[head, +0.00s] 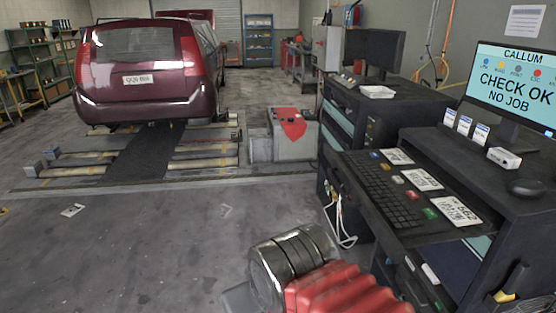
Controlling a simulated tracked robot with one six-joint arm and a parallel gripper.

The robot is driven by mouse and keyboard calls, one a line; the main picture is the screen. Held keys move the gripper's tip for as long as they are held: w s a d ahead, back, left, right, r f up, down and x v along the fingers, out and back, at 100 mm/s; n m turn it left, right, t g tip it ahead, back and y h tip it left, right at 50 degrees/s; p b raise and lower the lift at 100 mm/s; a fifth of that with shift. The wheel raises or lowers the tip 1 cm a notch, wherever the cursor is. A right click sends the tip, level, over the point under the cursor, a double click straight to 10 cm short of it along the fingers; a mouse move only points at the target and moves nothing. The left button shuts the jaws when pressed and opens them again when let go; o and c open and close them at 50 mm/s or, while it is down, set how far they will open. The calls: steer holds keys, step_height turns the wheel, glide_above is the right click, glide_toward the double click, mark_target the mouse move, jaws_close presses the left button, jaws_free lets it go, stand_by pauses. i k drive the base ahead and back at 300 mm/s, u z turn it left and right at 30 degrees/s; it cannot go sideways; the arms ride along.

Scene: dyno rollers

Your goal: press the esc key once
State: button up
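A black keyboard (388,200) lies on a pull-out shelf of the dark console at right. The key labels are too small to read, so I cannot tell which is the esc key. A monitor (515,85) above reads "CALLUM", "CHECK OK", "NO JOB". My gripper's fingers are not visible.
White printed cards (422,180) lie beside the keys. A black mouse (526,187) and a small white box (504,158) sit on the console top. A second monitor (373,50) stands behind. A dark red car (150,70) is on rollers at left. Open floor lies between.

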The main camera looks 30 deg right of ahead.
mark_target(412, 195)
steer(key=z, duration=1.3)
